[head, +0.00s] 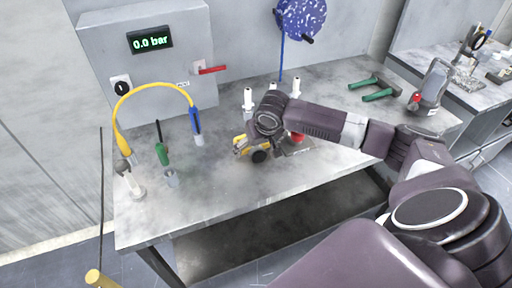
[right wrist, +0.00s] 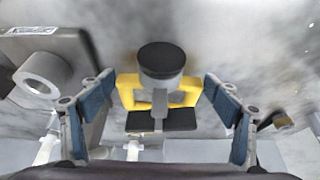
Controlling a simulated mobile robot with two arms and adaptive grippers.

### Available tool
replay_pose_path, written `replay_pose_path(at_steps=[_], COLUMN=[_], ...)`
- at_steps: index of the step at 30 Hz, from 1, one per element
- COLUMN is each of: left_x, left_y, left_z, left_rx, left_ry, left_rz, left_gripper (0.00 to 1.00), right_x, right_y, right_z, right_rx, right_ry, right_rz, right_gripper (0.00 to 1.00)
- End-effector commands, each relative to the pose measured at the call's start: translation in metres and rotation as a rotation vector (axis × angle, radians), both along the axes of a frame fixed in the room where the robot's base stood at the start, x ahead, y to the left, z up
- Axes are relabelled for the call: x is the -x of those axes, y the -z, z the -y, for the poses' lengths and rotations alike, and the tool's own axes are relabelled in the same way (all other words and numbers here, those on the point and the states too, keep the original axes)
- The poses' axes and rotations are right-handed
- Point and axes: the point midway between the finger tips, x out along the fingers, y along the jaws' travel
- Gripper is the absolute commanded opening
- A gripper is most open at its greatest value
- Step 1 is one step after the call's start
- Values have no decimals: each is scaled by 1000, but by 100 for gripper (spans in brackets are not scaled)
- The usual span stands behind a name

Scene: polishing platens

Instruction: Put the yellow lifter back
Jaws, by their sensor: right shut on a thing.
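The yellow lifter (head: 240,147) is near the middle of the grey bench top, under my right arm's wrist, with a black round knob at its front. In the right wrist view the yellow lifter (right wrist: 127,90) is a yellow frame with a black disc and a black block. My right gripper (right wrist: 160,92) is shut on it, with blue-padded fingers at its two sides. My right gripper (head: 262,143) also shows in the head view, largely hidden by the wrist. I cannot tell whether the lifter touches the bench. My left gripper is out of view.
A grey control box (head: 150,60) reads 0.0 bar at the back left. A yellow hose (head: 150,88) arches over the bench's left side. White-topped posts (head: 248,98) stand just behind the gripper. A green-handled tool (head: 376,88) lies at the back right.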

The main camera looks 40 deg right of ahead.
Motion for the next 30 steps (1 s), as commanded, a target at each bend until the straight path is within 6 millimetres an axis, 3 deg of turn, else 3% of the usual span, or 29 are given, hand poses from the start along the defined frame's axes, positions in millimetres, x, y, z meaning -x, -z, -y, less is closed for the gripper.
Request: replay_pose_path(at_steps=[2,3,7,17,22,30], left_x=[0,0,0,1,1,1], left_y=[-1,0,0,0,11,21], left_z=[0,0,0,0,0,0], left_rx=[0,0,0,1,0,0], left_ry=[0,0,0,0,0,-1], left_rz=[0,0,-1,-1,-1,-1], left_gripper=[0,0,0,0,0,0], right_x=[-2,0,0,0,5,51], right_y=[-1,2,2,0,-10,-8], right_z=[0,0,0,0,-2,-12], right_rx=[-1,0,0,0,-1,2], right_ry=[0,0,0,0,-1,-2], right_rz=[6,-1,-1,1,2,-2], right_gripper=[24,85,100,100,100,100])
